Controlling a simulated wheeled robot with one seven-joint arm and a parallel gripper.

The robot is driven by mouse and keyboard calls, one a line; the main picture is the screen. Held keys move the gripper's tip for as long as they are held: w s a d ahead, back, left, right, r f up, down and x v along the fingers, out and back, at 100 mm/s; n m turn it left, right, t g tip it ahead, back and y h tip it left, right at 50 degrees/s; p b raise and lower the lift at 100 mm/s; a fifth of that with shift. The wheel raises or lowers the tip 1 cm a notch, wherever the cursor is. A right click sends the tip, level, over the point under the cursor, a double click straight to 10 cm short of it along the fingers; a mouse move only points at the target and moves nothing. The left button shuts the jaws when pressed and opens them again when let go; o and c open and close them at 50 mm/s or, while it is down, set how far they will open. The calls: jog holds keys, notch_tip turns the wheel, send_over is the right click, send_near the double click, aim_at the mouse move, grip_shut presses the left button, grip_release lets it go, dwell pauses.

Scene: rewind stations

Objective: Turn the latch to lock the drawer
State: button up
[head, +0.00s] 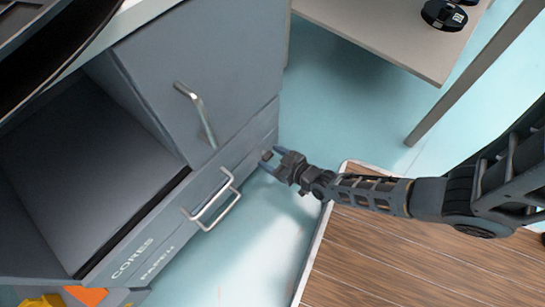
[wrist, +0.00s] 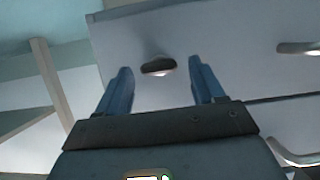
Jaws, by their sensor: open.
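The grey cabinet (head: 230,60) fills the left of the head view, with drawer fronts marked CORES (head: 132,258) and PAPER (head: 157,264). A metal drawer handle (head: 212,203) sticks out from them. The drawer fronts look flush with the cabinet. In the wrist view the latch (wrist: 158,67) is a small dark oval knob on the grey front, lying about crosswise between my fingers. I cannot pick it out in the head view. My gripper (head: 275,160) is open near the right end of the drawer fronts; its blue fingers (wrist: 161,72) flank the latch with gaps on both sides.
A bar handle (head: 198,112) is on the panel above; it shows at the right in the wrist view (wrist: 298,48). A grey table (head: 385,35) carries a black object (head: 444,14). A wooden-topped platform (head: 400,262) lies under my arm. Pale blue floor is clear between.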

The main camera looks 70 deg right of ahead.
jog(key=p+v, duration=0.3)
jog(key=v, duration=0.4)
jog(key=shift+s, duration=0.35)
jog(key=shift+a+r, duration=0.1)
jog(key=s+a+r+n+t+y, duration=0.1)
jog(key=s+a+r, duration=0.3)
jog(key=r, duration=0.8)
jog(key=s+a+r+n+y, duration=0.15)
jog(key=a+r, duration=0.45)
jog(key=r, duration=0.7)
jog(key=s+a+r+n+t+y, duration=0.1)
jog(key=s+a+r, duration=0.3)
jog(key=r, duration=0.8)
notch_tip(320, 180, up, 34)
jog(key=p, duration=3.1)
jog(key=shift+a, duration=0.4)
jog(key=shift+s+m, duration=0.1)
jog(key=shift+m, duration=0.15)
